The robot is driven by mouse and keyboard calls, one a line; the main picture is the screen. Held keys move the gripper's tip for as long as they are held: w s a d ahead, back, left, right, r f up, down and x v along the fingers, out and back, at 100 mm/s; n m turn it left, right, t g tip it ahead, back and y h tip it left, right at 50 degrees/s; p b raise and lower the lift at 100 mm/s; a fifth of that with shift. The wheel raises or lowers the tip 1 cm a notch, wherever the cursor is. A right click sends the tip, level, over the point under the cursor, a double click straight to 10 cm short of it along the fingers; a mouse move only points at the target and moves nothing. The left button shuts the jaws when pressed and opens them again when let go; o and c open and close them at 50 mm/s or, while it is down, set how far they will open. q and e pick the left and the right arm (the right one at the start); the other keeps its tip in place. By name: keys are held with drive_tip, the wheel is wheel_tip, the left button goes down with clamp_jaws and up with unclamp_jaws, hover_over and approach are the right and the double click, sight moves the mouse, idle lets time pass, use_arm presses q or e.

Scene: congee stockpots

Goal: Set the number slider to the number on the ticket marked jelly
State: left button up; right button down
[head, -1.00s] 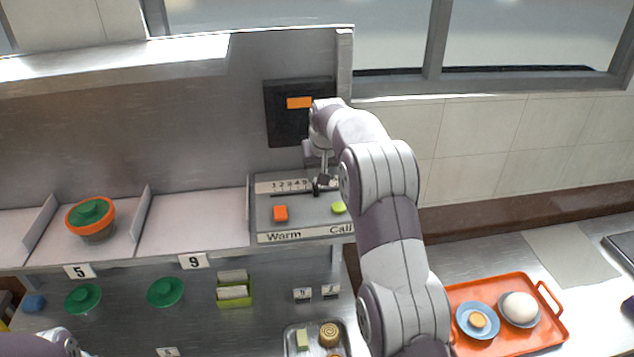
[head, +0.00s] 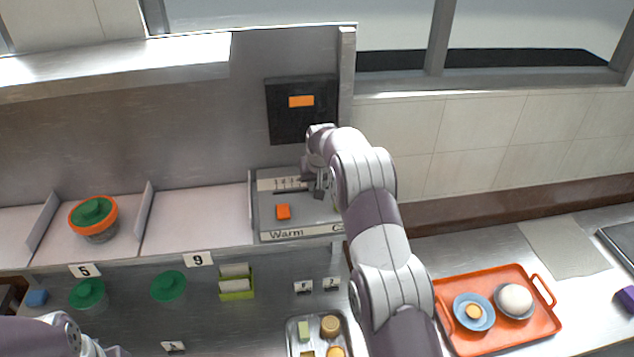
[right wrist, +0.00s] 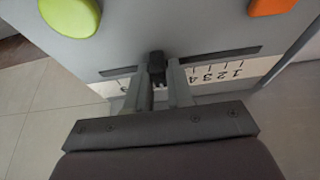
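The number slider's black knob (right wrist: 157,66) sits in a slot in the grey panel (head: 262,222). My right gripper (right wrist: 160,72) has its fingers on both sides of the knob, with little or no gap. It also covers the knob in the head view (head: 318,192). No jelly mark is legible. My left gripper is out of view.
An orange button (head: 283,212) and a green button (right wrist: 70,14) flank the panel's front. A black display (head: 287,125) hangs behind. A metal food tray (head: 293,338), a green card holder (head: 236,293) and an orange tray (head: 452,333) are on the counter below.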

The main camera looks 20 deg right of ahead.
drive_tip(key=shift+w+a+f+b, duration=0.1)
drive_tip(key=shift+w+a+b, duration=0.05)
drive_tip(key=shift+a+b, duration=0.35)
drive_tip(key=shift+w+a, duration=0.1)
drive_tip(key=shift+a, duration=0.3)
drive_tip(key=shift+a+r, duration=0.15)
drive_tip(key=shift+r, duration=0.1)
drive_tip(key=c, duration=1.1)
unclamp_jaws()
drive_tip(key=shift+s+r, duration=0.1)
drive_tip(key=shift+s, duration=0.1)
